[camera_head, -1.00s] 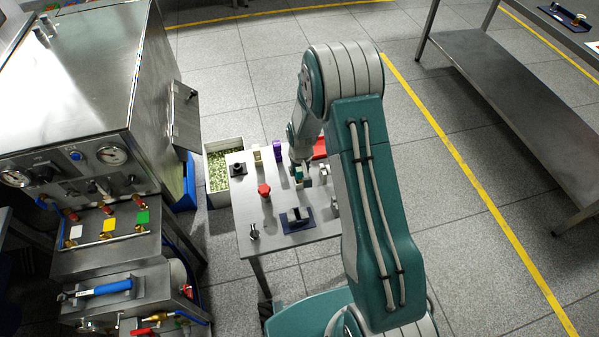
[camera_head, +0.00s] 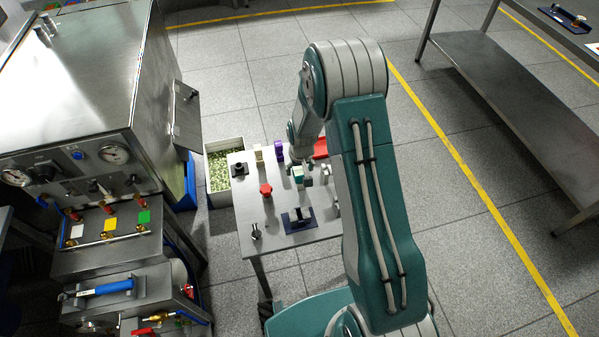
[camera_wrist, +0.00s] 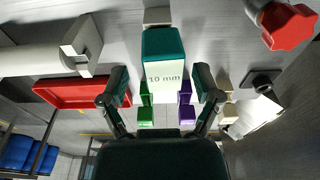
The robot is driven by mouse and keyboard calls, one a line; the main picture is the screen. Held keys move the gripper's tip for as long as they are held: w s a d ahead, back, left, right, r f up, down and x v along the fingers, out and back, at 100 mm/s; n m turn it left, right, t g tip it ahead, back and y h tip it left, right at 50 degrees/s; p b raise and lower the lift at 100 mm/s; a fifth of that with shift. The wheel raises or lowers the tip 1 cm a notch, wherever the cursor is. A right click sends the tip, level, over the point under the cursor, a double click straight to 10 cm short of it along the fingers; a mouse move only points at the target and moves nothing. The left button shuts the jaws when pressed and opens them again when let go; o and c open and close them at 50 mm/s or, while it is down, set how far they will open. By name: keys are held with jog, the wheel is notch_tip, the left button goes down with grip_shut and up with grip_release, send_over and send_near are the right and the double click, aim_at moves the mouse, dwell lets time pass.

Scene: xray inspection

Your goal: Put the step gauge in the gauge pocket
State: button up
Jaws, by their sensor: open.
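A block with a teal end and a white face marked "10 mm" (camera_wrist: 165,65), which looks like the step gauge, shows between my fingers in the wrist view. It also shows on the small table in the head view (camera_head: 298,174). My gripper (camera_wrist: 160,86) is open, with one finger on each side of the block. I cannot tell whether they touch it. In the head view my gripper (camera_head: 303,172) is at the block, partly hidden by my arm. A dark blue base with a black fixture (camera_head: 298,221) sits nearer on the table; I cannot tell if this is the gauge pocket.
The small metal table (camera_head: 245,222) also holds a red knob (camera_head: 266,190), a black-knobbed part (camera_head: 257,232), a purple block (camera_head: 279,151) and a beige block (camera_head: 259,154). A red tray (camera_wrist: 75,93) lies at the left in the wrist view. A bin (camera_head: 219,170) stands left of the table.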

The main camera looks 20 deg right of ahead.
jog(key=r, duration=0.6)
jog(key=s+r, duration=0.1)
jog(key=r, duration=0.2)
jog(key=shift+s+r, duration=0.1)
jog(key=shift+r, duration=0.1)
jog(key=s+r+t, duration=0.1)
jog(key=s+r, duration=0.4)
jog(key=r, duration=0.5)
jog(key=s+r+t, duration=0.1)
jog(key=s+r, duration=0.4)
jog(key=r, duration=0.4)
jog(key=s+r+t, duration=0.1)
jog(key=s+r, duration=0.2)
jog(key=s, duration=0.5)
jog(key=s+r+t, duration=0.1)
jog(key=s+r, duration=0.3)
jog(key=s, duration=0.4)
jog(key=shift+s+r, duration=0.2)
jog(key=shift+r, duration=0.1)
